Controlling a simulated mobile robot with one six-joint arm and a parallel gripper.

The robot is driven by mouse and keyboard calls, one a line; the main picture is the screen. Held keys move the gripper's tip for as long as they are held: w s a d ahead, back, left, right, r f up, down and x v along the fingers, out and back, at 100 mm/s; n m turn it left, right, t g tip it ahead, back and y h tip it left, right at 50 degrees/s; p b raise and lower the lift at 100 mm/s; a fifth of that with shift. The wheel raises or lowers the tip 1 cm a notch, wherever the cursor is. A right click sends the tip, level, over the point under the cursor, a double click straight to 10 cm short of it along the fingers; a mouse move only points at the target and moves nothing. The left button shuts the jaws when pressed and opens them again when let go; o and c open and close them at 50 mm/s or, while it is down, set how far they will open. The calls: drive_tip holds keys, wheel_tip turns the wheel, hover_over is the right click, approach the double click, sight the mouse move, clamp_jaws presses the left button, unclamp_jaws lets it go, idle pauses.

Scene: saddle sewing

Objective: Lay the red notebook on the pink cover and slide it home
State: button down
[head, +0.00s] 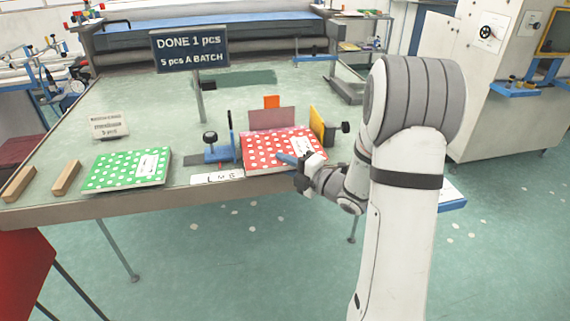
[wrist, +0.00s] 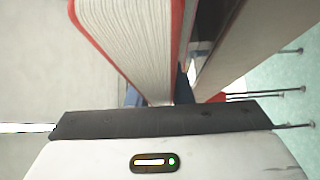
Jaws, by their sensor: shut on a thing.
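The red notebook with white dots (head: 275,150) lies about flat at the table's front edge, between a blue stop on the left and a yellow plate on the right. My gripper (head: 298,163) is shut on its front right part. In the wrist view the notebook's red cover and white page edges (wrist: 140,45) rise from between the jaws. A thin pink strip shows along the notebook's far edge, perhaps the pink cover (head: 262,133); the rest of it is hidden. I cannot tell whether the notebook touches it.
A mauve upright panel (head: 272,118) with an orange tab stands behind the notebook. The blue stop (head: 220,153) and yellow plate (head: 317,124) flank it. A green dotted notebook (head: 125,168) and two wooden blocks (head: 66,177) lie left. A sign (head: 190,50) reads "DONE 1 pcs".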

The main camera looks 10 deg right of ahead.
drive_tip(key=c, duration=1.2)
unclamp_jaws()
drive_tip(key=shift+f+b, duration=0.2)
drive_tip(key=shift+b, duration=0.45)
drive_tip(key=shift+s, duration=0.1)
drive_tip(key=s+b, duration=0.4)
drive_tip(key=s, duration=0.6)
drive_tip(key=shift+w, duration=0.15)
idle(0.5)
